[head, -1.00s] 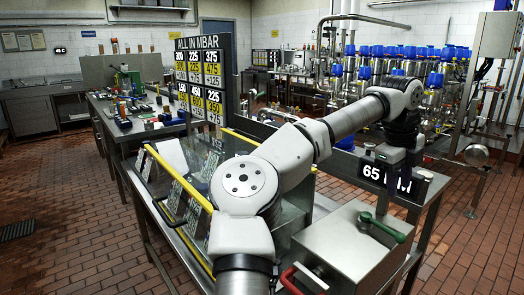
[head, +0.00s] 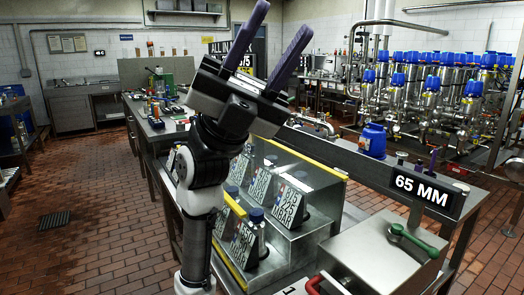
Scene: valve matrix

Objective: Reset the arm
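My arm is raised in the head view, standing nearly upright left of the middle. My gripper (head: 284,16) is held high above the bench and points up. Its two purple fingers are spread apart, with nothing between them. It is open and touches nothing.
A blue-capped part (head: 372,140) sits on the metal bench near the "65 MM" sign (head: 422,191). A steel box (head: 375,250) with green and red handles is at front right.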

